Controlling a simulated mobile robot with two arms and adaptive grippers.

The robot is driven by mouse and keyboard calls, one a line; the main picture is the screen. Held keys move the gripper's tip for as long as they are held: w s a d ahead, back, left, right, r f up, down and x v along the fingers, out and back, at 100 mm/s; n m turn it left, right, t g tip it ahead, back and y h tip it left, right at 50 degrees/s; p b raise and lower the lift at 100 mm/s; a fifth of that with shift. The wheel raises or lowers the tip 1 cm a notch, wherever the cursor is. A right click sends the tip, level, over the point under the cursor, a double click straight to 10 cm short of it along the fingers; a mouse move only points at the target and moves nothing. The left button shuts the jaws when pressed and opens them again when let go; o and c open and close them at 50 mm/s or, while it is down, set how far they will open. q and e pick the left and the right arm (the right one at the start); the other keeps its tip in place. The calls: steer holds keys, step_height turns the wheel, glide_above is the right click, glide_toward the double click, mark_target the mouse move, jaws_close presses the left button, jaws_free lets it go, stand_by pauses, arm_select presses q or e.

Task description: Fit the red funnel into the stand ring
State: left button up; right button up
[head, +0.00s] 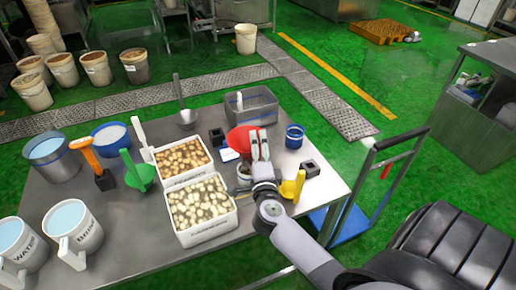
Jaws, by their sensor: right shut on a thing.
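The red funnel (237,140) is at the back right part of the metal table, against the left side of my right gripper (259,141). My right gripper is shut on it, and the gripper's fingers hide part of it. A small round container or ring (243,172) shows just below the funnel, partly hidden by my wrist. I cannot tell whether it is the stand ring, or whether the funnel touches it. My left gripper is not in view.
Two white bins (181,159) (201,209) stand left of my right arm. A grey tray (251,106), a blue cup (294,136), a dark block (309,168) and a yellow scoop (292,187) are close around the gripper. White jugs (79,234) stand at the left.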

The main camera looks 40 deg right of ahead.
steer(key=shift+f, duration=0.25)
steer(key=o, duration=1.6)
steer(key=v, duration=1.2)
